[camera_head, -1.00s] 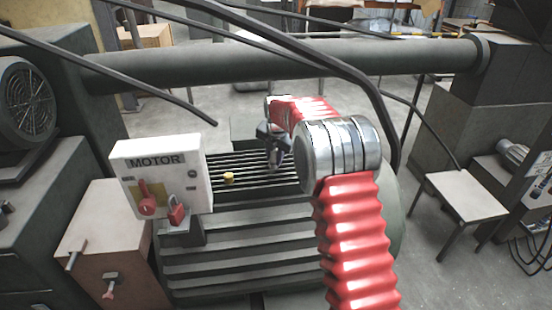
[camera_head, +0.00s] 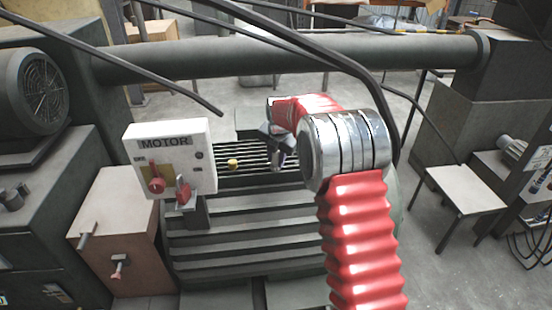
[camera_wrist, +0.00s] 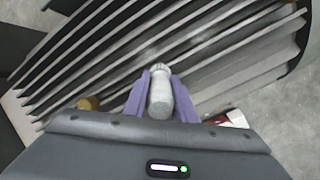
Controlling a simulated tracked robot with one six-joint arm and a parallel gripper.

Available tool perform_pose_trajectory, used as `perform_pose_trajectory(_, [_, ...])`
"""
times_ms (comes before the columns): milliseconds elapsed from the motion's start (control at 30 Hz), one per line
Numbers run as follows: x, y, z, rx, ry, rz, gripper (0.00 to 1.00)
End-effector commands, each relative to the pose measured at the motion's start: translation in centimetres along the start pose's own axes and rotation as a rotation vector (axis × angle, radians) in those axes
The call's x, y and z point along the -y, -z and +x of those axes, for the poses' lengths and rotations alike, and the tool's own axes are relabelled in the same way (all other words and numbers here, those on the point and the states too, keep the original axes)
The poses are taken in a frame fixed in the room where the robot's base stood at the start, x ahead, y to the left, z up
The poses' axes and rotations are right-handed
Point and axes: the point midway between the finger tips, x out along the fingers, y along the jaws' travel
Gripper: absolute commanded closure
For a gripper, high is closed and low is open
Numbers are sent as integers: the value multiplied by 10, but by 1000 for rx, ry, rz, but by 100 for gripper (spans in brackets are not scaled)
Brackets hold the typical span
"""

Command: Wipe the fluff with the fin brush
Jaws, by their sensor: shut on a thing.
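My gripper (camera_head: 277,158) is over the dark ribbed fins (camera_head: 238,182) of the motor housing. In the wrist view its purple fingers (camera_wrist: 159,95) are shut on a pale grey, rounded piece with a ridged tip, which I take to be the fin brush (camera_wrist: 160,97). The tip points at the fins (camera_wrist: 90,60); I cannot tell whether it touches them. Faint pale smudges show on the fins just beyond the tip, possibly the fluff, but too blurred to be sure. In the head view the brush is mostly hidden by the gripper.
A small yellow knob (camera_head: 233,164) stands on the fins left of my gripper. A white MOTOR box (camera_head: 205,135) with red switches is further left. A thick horizontal pipe (camera_head: 250,60) and black cables cross behind and above. A small table (camera_head: 465,190) stands right.

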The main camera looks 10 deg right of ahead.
Motion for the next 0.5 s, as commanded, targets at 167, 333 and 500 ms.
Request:
perform_pose_trajectory(167, [-4,-7,-19,2,-1,1,98])
perform_pose_trajectory(333, [-6,-11,-33,3,-1,3,98])
perform_pose_trajectory(500, [-9,-16,-47,2,0,3,98])
